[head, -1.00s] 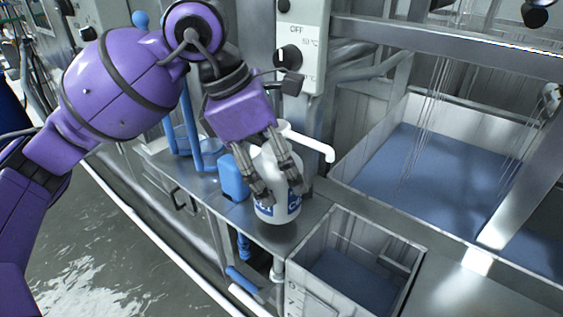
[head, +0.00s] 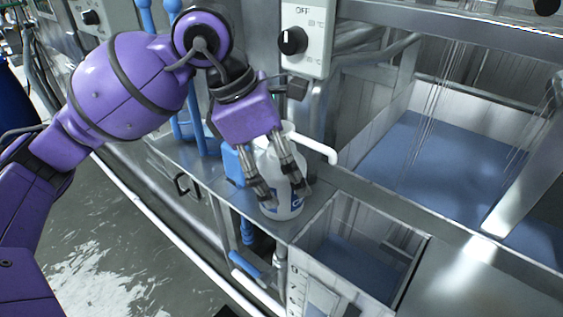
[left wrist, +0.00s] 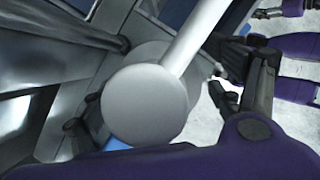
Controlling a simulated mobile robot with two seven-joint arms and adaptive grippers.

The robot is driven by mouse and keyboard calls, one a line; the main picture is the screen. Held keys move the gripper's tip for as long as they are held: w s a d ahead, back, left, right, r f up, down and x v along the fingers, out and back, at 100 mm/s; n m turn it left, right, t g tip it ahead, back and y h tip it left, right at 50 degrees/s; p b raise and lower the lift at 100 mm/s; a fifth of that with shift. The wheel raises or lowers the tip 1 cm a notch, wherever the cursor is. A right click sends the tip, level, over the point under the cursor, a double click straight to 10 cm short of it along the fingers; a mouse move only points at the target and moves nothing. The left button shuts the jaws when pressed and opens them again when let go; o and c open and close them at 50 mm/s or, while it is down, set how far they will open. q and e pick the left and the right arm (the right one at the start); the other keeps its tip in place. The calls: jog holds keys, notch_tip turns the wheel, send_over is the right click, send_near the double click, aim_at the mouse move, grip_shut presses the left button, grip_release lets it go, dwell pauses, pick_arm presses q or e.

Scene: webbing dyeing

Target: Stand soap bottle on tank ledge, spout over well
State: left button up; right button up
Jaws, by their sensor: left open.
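The white soap bottle (head: 292,209) with blue print appears to stand upright on the steel tank ledge (head: 212,184), beside the small well (head: 424,262). Its white spout (head: 320,150) points right; I cannot tell whether the tip is over the well. My left gripper (head: 286,196) is open, with its fingers around the bottle body. In the left wrist view the round white bottle top (left wrist: 145,105) lies between the spread fingers. Purple and dark parts at the upper right there may be my right gripper (left wrist: 268,13), too small to judge.
A blue box (head: 233,166) and blue pipes (head: 198,125) are close to the left of the bottle. A control box with a knob (head: 293,41) stands behind. A large tank with blue liquid (head: 440,160) lies to the right. Wet floor is at the lower left.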

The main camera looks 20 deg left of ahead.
pick_arm(q)
jog(key=v, duration=1.2)
jog(key=shift+r, duration=0.2)
